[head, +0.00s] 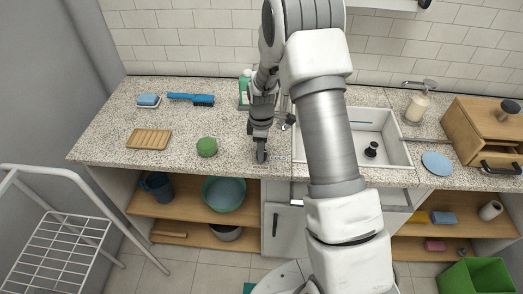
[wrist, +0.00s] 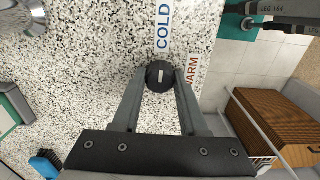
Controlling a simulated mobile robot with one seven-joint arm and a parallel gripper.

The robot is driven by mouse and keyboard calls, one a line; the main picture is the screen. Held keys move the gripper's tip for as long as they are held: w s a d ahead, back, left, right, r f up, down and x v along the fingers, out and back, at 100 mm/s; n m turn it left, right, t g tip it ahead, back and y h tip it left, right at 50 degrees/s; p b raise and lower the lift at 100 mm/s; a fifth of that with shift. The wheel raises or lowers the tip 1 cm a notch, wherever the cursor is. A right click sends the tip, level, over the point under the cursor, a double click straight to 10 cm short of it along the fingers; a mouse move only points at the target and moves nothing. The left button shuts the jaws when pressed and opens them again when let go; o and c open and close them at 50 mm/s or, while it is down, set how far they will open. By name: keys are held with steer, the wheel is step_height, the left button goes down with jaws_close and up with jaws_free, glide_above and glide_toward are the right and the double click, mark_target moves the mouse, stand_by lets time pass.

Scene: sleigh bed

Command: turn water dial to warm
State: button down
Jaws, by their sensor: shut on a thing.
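The water dial (wrist: 159,77) is a round black knob with a short white mark on top, seen from above in the wrist view. The mark runs up and down in that picture. A blue COLD label (wrist: 163,28) lies beyond the dial, and a red WARM label (wrist: 193,75) lies to its right, partly behind a finger. My gripper (wrist: 160,84) is shut on the dial, one finger on each side. In the head view my gripper (head: 262,152) points down at the counter's front edge, left of the sink; it hides most of the dial there.
The sink (head: 398,150) is right of my gripper, with a black object inside.

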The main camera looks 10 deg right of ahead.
steer(key=m+b, duration=0.1)
steer(key=m, duration=0.3)
steer(key=shift+b, duration=0.4)
steer(key=m+b, duration=0.1)
steer(key=m, duration=0.3)
steer(key=shift+m, duration=0.3)
steer(key=m+b, duration=0.1)
steer(key=m, duration=0.3)
steer(key=shift+m, duration=0.3)
steer(key=m, duration=0.4)
steer(key=shift+m, duration=0.3)
steer(key=shift+c, duration=2.2)
jaws_free()
